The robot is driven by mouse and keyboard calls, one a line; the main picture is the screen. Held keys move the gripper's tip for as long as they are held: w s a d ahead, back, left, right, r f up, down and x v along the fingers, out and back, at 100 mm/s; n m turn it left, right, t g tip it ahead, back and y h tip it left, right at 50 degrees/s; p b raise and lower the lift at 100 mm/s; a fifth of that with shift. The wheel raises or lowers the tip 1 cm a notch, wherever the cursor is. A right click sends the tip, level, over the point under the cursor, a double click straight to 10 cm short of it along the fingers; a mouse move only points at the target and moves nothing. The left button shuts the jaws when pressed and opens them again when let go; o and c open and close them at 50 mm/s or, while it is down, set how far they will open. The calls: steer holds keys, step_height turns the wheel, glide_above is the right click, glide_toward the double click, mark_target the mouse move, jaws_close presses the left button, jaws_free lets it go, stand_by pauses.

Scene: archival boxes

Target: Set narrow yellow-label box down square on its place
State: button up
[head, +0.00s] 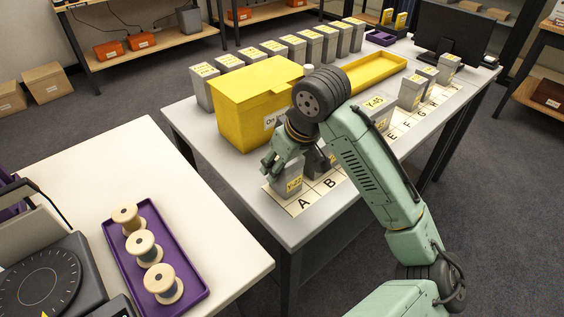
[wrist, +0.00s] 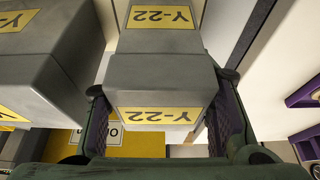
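A narrow grey box with yellow Y-22 labels (head: 291,187) is at the near-left end of the lettered white strip (head: 327,187), behind the letter A. My gripper (head: 284,168) is around its upper part. In the wrist view the Y-22 box (wrist: 160,75) sits between my two purple-padded fingers (wrist: 165,125), which appear closed against its sides. It looks upright and roughly in line with the strip. Its bottom edge is partly hidden, so I cannot tell whether it touches the strip.
Another grey box (wrist: 50,75) stands close beside it in the wrist view. A large yellow box (head: 250,105) is just behind my gripper. More labelled grey boxes (head: 412,92) stand farther along the strip, and a back row (head: 295,50) lines the table. The table's near edge is close.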

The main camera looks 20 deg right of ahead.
steer(key=o, duration=0.3)
steer(key=shift+r, duration=0.1)
steer(key=b+v, duration=0.1)
steer(key=v, duration=1.1)
steer(key=shift+r, duration=0.1)
